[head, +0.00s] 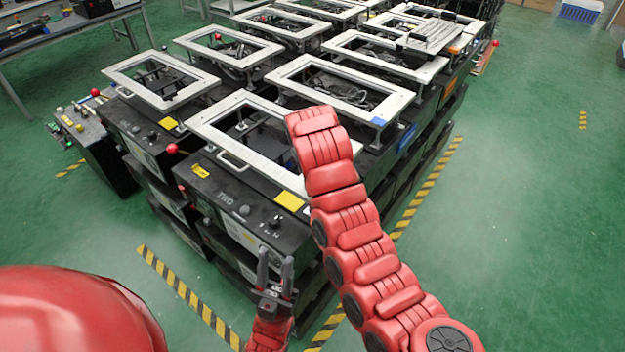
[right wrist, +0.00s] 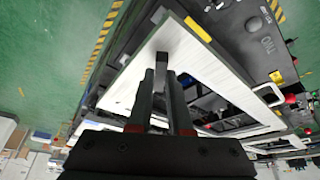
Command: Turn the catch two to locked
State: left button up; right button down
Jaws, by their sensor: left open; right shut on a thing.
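A black unit labelled TWO (head: 235,207) stands at the near corner of the stack, with a white frame (head: 222,140) on top. Its TWO label (right wrist: 267,44) also shows in the right wrist view. My right gripper (right wrist: 162,78) is shut on a small dark tab (right wrist: 162,60) over the white frame. I cannot tell surely whether this tab is the catch, or which way it is turned. In the head view my right wrist hides that gripper and the tab. My left gripper (head: 275,258) is open and empty, in front of the stack's near face.
A lever with a red ball (head: 172,148) sticks out at unit TWO's left. Several similar framed units (head: 350,90) stand behind. A control box (head: 95,145) is at the left. Green floor (head: 520,200) is clear at the right, beyond striped tape.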

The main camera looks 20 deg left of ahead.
jog(key=m+b, duration=0.1)
jog(key=m, duration=0.1)
jog(key=m+h+b, duration=0.1)
jog(key=b, duration=0.1)
jog(key=shift+a+f+m+h, duration=0.2)
jog(key=shift+m+h, duration=0.1)
jog(key=shift+m, duration=0.1)
jog(key=shift+r+m+h+b, duration=0.2)
jog(key=shift+m+h+b, duration=0.3)
jog(key=shift+m, duration=1.1)
jog(key=c, duration=0.8)
grip_release()
jog(key=shift+c, duration=0.2)
